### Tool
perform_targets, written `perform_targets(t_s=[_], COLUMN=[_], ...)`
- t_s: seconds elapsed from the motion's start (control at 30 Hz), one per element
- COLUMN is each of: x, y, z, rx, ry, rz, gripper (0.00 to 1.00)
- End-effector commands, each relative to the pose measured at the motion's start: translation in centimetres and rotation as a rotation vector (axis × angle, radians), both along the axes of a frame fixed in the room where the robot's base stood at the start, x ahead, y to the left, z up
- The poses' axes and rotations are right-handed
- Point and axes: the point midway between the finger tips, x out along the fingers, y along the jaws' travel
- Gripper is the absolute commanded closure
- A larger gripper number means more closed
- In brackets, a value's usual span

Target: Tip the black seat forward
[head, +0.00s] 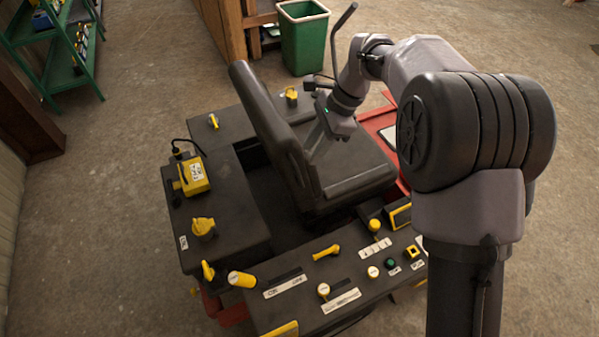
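The black seat stands in the middle of the head view, with its cushion (352,172) level and its tall backrest (268,125) rising at the left, leaning up and left. The seat faces right. My gripper (316,148) is above the cushion, close to the front face of the backrest. I cannot tell whether it touches the seat. Its fingertips are small and partly lost against the dark seat, so their opening does not show. The underside of the seat and its mounting are mostly hidden.
A black console (345,285) with yellow levers and knobs runs along the near side. Another black panel (222,225) with a yellow box (194,176) lies left. A green bin (303,42) and green shelf (58,50) stand behind. Concrete floor at left is open.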

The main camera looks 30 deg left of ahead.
Motion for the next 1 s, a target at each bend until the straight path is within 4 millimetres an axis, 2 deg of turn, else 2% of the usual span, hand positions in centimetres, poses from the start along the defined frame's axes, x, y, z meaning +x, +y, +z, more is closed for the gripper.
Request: perform_targets(t_s=[0.03, 0.2, 0.4, 0.73, 0.77, 0.9, 1.0], x=[-0.4, -1.4, -2.1, -2.2, -2.2, -2.2, -2.2], y=[0.4, 1.9, 3.0, 3.2, 3.2, 3.2, 3.2], z=[-1.8, -6.2, -9.0, -9.5, -9.5, -9.5, -9.5], rx=[-0.002, -0.001, 0.0, 0.001, 0.001, 0.001, 0.001], ry=[0.002, -0.001, -0.002, -0.002, -0.002, -0.002, -0.002], rz=[0.002, 0.002, 0.001, 0.0, 0.0, 0.0, 0.0], gripper=[0.66, 0.66, 0.66, 0.66, 0.7, 0.97, 1.0])
